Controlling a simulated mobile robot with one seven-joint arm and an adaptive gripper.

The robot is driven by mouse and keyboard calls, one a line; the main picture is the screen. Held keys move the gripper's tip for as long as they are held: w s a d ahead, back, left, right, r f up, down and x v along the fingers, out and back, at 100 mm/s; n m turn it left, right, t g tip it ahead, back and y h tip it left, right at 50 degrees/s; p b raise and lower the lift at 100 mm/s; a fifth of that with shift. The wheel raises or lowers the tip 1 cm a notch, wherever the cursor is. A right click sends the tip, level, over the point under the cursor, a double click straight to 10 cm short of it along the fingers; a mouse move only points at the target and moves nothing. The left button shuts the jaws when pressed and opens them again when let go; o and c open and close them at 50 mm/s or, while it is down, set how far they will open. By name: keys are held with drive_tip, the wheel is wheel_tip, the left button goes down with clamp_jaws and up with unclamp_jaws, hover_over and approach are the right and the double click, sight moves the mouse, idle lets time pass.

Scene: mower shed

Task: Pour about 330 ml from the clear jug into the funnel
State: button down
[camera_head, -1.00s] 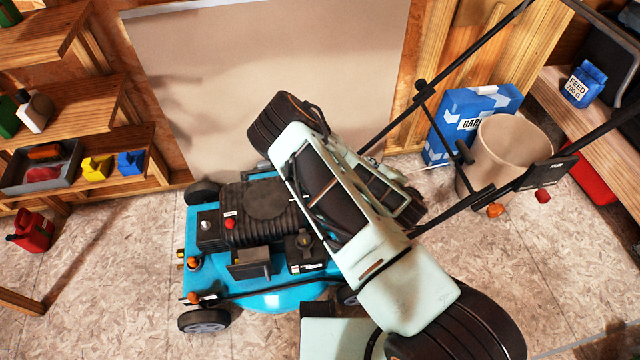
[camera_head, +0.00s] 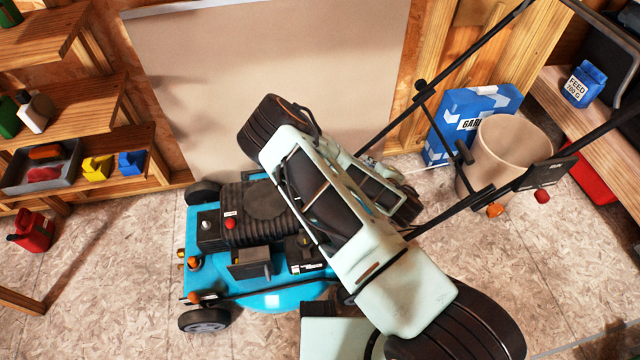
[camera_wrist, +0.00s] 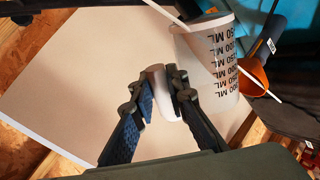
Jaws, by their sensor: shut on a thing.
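The clear jug (camera_wrist: 212,65) with dark ML markings shows in the wrist view, right of my fingers. My gripper (camera_wrist: 168,95) is shut on a pale, rounded part beside the jug, which looks like its handle. I cannot tell the liquid level or how far the jug is tilted. An orange rounded piece (camera_wrist: 256,76) shows just behind the jug's right side; I cannot tell whether it is the funnel. In the head view my arm covers the gripper and jug, and no funnel is clearly visible.
A blue mower (camera_head: 270,302) with a black engine stands below my arm, its dark handle bars rising to the right. A beige bin (camera_head: 508,150) and a blue box (camera_head: 455,130) stand at right. Wooden shelves (camera_head: 95,105) are at left. A pale board stands behind.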

drive_tip(key=shift+w+a+r+n+h, duration=0.1)
drive_tip(key=shift+a+r+n+h, duration=0.3)
drive_tip(key=shift+a+r, duration=0.2)
idle(1.3)
drive_tip(key=shift+w+a+r+n+h+p, duration=0.1)
drive_tip(key=shift+a+r+n+h+p, duration=0.25)
drive_tip(key=shift+a, duration=0.45)
drive_tip(key=shift+a+r+n+h+p, duration=0.2)
drive_tip(key=shift+a+r+p, duration=0.25)
drive_tip(key=shift+a, duration=0.35)
idle(1.1)
